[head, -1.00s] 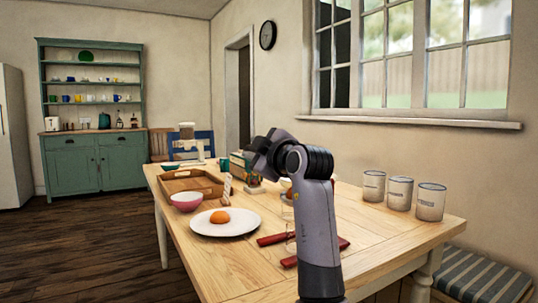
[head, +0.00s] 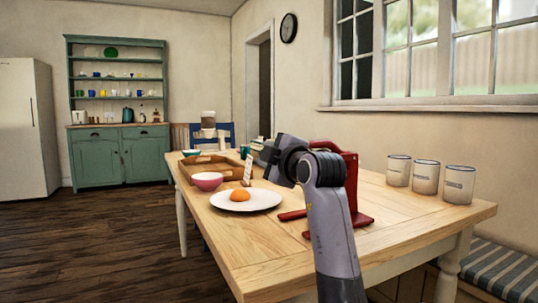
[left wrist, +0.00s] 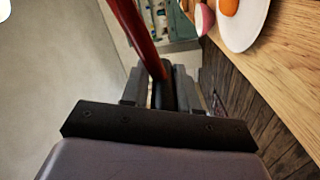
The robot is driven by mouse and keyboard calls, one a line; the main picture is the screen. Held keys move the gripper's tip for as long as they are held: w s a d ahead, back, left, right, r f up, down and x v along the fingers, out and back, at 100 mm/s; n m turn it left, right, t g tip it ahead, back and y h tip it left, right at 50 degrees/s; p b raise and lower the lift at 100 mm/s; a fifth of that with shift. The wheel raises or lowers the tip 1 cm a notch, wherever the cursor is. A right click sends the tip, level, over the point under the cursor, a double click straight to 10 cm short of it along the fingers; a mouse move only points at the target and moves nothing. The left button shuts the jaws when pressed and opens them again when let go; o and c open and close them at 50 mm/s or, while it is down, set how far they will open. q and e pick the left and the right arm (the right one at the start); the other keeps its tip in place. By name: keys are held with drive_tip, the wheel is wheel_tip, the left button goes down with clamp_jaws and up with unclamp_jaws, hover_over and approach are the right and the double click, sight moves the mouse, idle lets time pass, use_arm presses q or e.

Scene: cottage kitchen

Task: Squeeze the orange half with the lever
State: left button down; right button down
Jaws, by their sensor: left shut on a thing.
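The red press (head: 351,182) stands on the table, partly hidden behind my left arm; its red feet show beside the plate. My left gripper (left wrist: 162,88) is shut on the dark grip of the red lever (left wrist: 139,35), which runs up from between the fingers in the left wrist view. In the head view the left gripper (head: 270,153) is seen from behind and its fingers are hard to make out. An orange piece (head: 240,195) lies on a white plate (head: 268,201) left of the press. What is inside the press is hidden. My right gripper is not in view.
A pink bowl (head: 207,182) and a wooden tray (head: 196,169) stand beyond the plate. A small white card (head: 248,168) stands near them. Three canisters (head: 426,177) stand at the table's right side. The near part of the table (head: 265,245) is clear.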

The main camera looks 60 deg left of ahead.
use_arm(q)
drive_tip(key=shift+s+a+f, duration=0.1)
drive_tip(key=shift+s, duration=0.05)
drive_tip(key=c, duration=0.9)
unclamp_jaws()
drive_tip(key=shift+d, duration=0.45)
drive_tip(key=d, duration=0.4)
drive_tip(key=d+p, duration=0.1)
drive_tip(key=d, duration=0.1)
drive_tip(key=shift+s+d, duration=0.1)
drive_tip(key=shift+s, duration=0.2)
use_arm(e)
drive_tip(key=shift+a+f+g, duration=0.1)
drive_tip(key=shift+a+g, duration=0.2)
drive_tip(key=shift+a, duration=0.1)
